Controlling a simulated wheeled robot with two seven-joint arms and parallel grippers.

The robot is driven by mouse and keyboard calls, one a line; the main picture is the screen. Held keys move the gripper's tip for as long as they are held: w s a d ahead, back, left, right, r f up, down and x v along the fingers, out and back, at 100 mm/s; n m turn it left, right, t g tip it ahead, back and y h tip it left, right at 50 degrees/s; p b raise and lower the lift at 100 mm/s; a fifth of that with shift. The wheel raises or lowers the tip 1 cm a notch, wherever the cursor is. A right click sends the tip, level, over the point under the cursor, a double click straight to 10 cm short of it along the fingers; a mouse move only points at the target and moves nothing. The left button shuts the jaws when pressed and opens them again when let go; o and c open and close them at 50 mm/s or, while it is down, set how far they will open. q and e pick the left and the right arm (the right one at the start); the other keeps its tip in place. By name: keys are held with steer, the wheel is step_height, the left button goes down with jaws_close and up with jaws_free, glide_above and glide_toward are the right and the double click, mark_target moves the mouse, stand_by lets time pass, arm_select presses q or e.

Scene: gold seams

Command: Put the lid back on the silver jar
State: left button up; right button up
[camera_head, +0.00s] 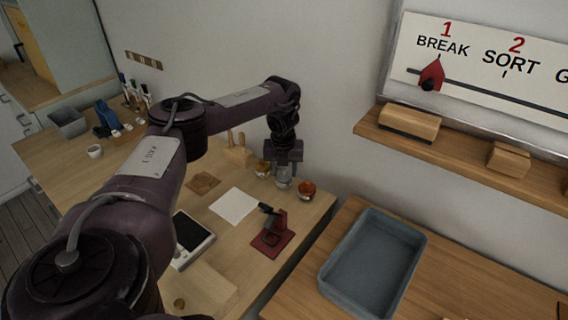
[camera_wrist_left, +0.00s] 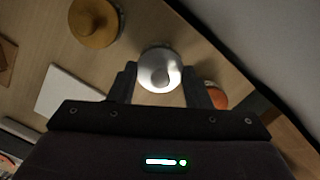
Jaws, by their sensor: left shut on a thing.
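The silver jar (camera_head: 283,183) stands near the back wall edge of the table, between a gold-topped jar (camera_head: 262,168) and a copper-red jar (camera_head: 306,190). My left gripper (camera_head: 284,167) points down directly over it. In the left wrist view a round silver lid with a knob (camera_wrist_left: 160,70) sits between the fingertips of my left gripper (camera_wrist_left: 167,82), which is shut on it. The lid hides the jar's mouth in that view, so I cannot tell whether it touches the rim. My right gripper is out of view.
The gold-topped jar (camera_wrist_left: 95,20) and copper-red jar (camera_wrist_left: 215,95) stand close on either side. A white sheet (camera_head: 234,205), a red stand (camera_head: 272,238) and a device with a dark screen (camera_head: 190,236) lie nearer. A grey tray (camera_head: 413,262) sits on the right-hand table.

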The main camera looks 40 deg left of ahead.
arm_select(q)
steer(key=shift+p, duration=0.3)
stand_by(0.6)
steer(key=o, duration=1.5)
steer(key=shift+r+p, duration=3.4)
steer(key=shift+r, duration=0.1)
jaws_close()
